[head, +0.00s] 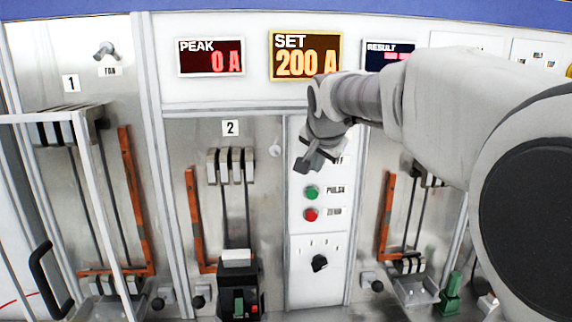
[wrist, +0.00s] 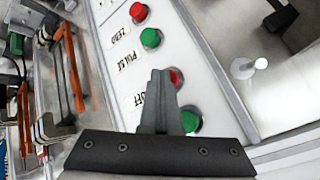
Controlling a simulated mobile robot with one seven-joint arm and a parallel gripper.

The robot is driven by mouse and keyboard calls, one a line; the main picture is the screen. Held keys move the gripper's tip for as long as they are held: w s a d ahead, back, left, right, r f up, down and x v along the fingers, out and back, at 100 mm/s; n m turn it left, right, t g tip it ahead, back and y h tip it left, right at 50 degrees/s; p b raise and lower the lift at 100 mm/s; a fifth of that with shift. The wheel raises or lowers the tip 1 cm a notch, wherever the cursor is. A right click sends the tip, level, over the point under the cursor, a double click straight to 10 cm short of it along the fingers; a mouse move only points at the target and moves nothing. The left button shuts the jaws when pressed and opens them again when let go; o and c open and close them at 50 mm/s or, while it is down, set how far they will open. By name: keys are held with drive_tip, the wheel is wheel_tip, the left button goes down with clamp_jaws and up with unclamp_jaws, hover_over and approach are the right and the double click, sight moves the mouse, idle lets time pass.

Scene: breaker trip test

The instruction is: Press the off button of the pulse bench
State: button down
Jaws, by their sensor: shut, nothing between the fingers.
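The pulse bench's control panel (head: 318,240) stands in the middle bay. In the wrist view the red button (wrist: 176,78) by the OFF label (wrist: 139,103) shows just right of my fingertips, partly covered by them. My gripper (wrist: 160,73) is shut and empty, its tips over the panel beside that button; I cannot tell whether they touch it. In the head view my gripper (head: 305,167) hides the off button, and only the end of its label shows.
A green button (wrist: 191,121) sits beside the off button, partly behind my fingers. The green PULSE button (head: 312,192), red ZERO button (head: 312,214) and a rotary knob (head: 319,262) are lower on the panel. The SET display (head: 305,56) reads 200 A; the PEAK display (head: 211,57) reads 0 A.

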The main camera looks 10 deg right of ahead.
idle(0.4)
drive_tip(key=shift+s+b, duration=0.55)
drive_tip(key=shift+s, duration=0.35)
drive_tip(key=s+b, duration=0.2)
drive_tip(key=s, duration=0.3)
idle(0.4)
